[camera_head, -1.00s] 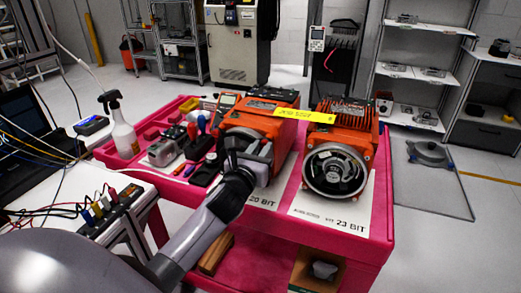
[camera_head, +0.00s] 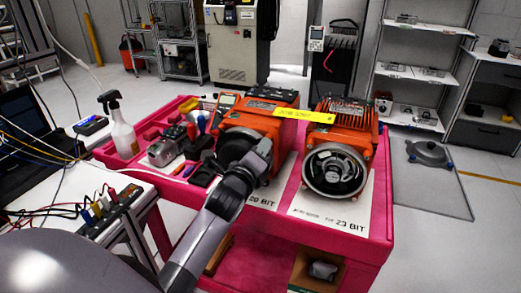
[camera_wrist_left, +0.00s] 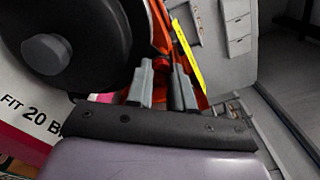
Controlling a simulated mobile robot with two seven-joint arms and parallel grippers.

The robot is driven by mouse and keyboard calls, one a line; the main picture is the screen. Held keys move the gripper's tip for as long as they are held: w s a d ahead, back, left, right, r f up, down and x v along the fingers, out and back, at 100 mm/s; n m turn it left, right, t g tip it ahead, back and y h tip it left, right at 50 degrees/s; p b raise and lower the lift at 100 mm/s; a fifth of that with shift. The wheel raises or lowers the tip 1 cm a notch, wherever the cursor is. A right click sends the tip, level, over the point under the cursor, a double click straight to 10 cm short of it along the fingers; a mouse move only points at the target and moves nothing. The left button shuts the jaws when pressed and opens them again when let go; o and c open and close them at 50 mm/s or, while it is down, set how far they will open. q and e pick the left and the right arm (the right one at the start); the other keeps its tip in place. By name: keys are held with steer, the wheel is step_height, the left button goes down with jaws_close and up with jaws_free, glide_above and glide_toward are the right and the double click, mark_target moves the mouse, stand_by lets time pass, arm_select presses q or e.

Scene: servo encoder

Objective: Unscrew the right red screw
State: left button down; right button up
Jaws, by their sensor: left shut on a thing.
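The orange motor above the "20 BIT" label (camera_head: 262,122) stands on the pink cart, with a dark round part (camera_head: 235,147) at its front. My left gripper (camera_head: 263,147) is at the right side of that front. In the left wrist view its two fingers (camera_wrist_left: 166,88) are close together, right of a large black round cover (camera_wrist_left: 75,40) with a grey knob. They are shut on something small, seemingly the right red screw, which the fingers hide. My right gripper is not in view.
A second orange motor (camera_head: 340,130) with an open round front (camera_head: 335,170) stands to the right on the pink cart (camera_head: 300,237). Tools and a spray bottle (camera_head: 122,130) are at the left.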

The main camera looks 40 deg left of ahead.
arm_select(q)
steer(key=n, duration=1.8)
steer(key=shift+r+n, duration=0.4)
steer(key=shift+n, duration=0.3)
steer(key=c, duration=1.3)
jaws_free()
steer(key=o, duration=0.3)
steer(key=shift+w+f, duration=0.1)
steer(key=shift+f, duration=0.1)
steer(key=shift+o, duration=0.2)
